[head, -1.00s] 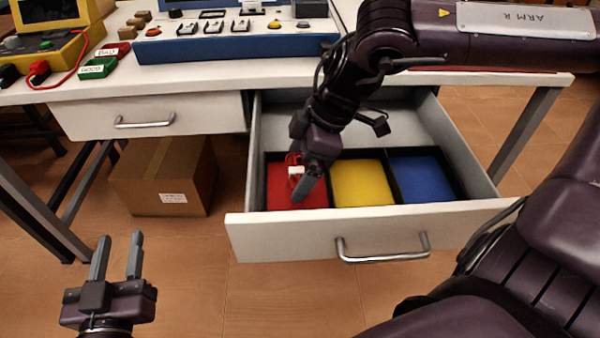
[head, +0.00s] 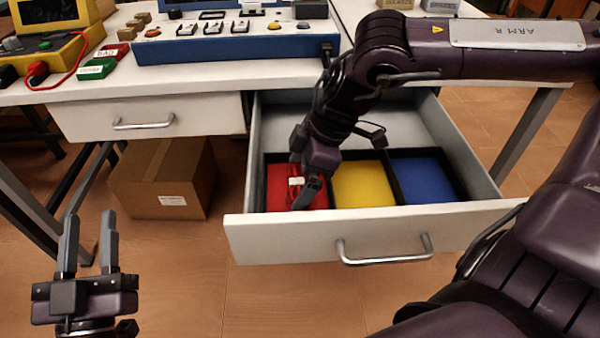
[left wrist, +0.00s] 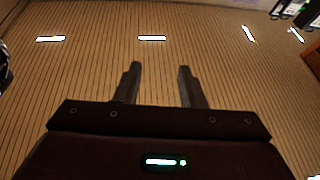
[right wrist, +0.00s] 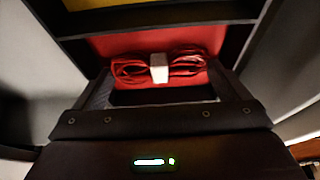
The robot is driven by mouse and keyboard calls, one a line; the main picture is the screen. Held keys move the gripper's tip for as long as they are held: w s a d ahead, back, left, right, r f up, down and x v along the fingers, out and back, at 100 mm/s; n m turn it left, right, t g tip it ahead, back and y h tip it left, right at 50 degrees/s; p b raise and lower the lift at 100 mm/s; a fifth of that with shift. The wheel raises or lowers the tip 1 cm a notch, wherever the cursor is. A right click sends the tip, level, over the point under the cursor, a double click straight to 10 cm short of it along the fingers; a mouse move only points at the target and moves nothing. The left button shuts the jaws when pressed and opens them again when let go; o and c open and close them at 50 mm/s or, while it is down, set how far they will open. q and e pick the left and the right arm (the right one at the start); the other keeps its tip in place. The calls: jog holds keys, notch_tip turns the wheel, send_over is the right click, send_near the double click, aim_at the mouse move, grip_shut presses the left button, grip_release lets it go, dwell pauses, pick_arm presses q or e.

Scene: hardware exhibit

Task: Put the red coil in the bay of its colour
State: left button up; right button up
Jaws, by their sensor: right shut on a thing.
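The red coil (right wrist: 188,67), a bundle of red cable with a white band, is between the fingertips of my right gripper (right wrist: 160,88). In the head view the red coil (head: 294,184) shows beside my right gripper (head: 310,188), over the red bay (head: 278,178) of the open drawer. The red bay floor also shows in the right wrist view (right wrist: 120,43). I cannot tell whether the coil touches the bay floor. My left gripper (head: 88,232) is open and empty, low in front of the desk; its spread fingers also show in the left wrist view (left wrist: 158,85).
A yellow bay (head: 362,184) and a blue bay (head: 424,178) lie right of the red one, split by black dividers. The drawer front (head: 290,240) stands out from the desk. A cardboard box (head: 165,185) is under the desk. A blue panel (head: 230,45) stands on top.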

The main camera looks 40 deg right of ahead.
pick_arm(q)
jog(key=shift+r, duration=0.1)
jog(key=shift+r, duration=0.2)
pick_arm(e)
jog(key=o, duration=0.6)
jog(key=p+v, duration=0.1)
jog(key=v, duration=0.2)
jog(key=shift+w+a, duration=0.1)
jog(key=shift+a, duration=0.05)
pick_arm(q)
notch_tip(320, 180, down, 16)
jog(key=s+g+y+p, duration=0.1)
jog(key=g+y, duration=0.2)
jog(key=g, duration=0.4)
pick_arm(e)
jog(key=v, duration=0.3)
pick_arm(q)
jog(key=s+a+f+g+y+p, duration=0.1)
jog(key=s+f+g+y+p, duration=0.1)
jog(key=s+f+g, duration=0.5)
jog(key=shift+s+a+f+g, duration=0.25)
jog(key=shift+s+f, duration=1.1)
jog(key=shift+f, duration=0.75)
pick_arm(e)
jog(key=shift+v, duration=3.2)
pick_arm(q)
jog(key=shift+d, duration=0.1)
